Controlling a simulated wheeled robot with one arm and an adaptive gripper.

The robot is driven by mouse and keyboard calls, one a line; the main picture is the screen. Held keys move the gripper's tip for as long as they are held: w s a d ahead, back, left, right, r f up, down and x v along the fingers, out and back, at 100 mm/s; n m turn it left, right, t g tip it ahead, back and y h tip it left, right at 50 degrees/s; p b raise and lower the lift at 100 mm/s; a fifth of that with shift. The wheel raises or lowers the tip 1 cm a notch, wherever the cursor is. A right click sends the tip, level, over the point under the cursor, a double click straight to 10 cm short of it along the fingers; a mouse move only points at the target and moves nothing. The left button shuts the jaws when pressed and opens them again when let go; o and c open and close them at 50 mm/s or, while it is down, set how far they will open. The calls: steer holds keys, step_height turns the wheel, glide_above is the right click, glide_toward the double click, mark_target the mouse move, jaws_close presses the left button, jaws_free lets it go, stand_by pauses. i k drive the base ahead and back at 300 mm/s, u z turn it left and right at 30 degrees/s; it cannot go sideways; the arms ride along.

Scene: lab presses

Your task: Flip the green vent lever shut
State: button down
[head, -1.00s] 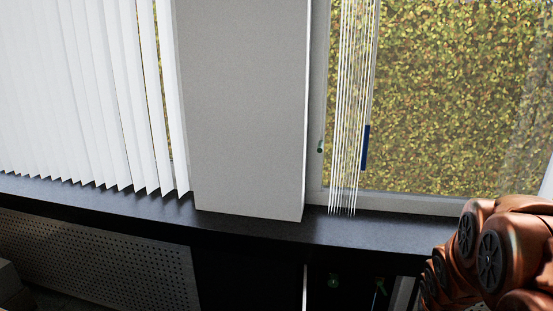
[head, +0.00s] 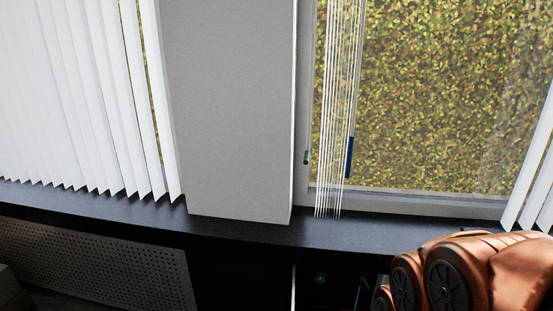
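A small dark green piece (head: 306,157) sits on the window frame, just right of the grey pillar. It may be the vent lever, but it is too small to tell its position. Two more green bits show in the dark space under the sill, a round one (head: 320,278) and a thin slanted one (head: 362,285). I cannot tell whether either is a lever. My copper-coloured arm links fill the lower right corner. My gripper is out of view.
The dark window sill (head: 245,231) runs across the picture and looks bare. A grey pillar (head: 230,110) stands between white vertical blinds (head: 85,95) and the window. Thin blind slats and a blue strip (head: 349,157) hang before the glass. A perforated panel (head: 95,265) is at lower left.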

mark_target(363, 278)
steer(key=z, duration=0.05)
steer(key=k, duration=0.5)
steer(key=z, duration=0.7)
steer(key=i, duration=0.8)
steer(key=u, duration=0.3)
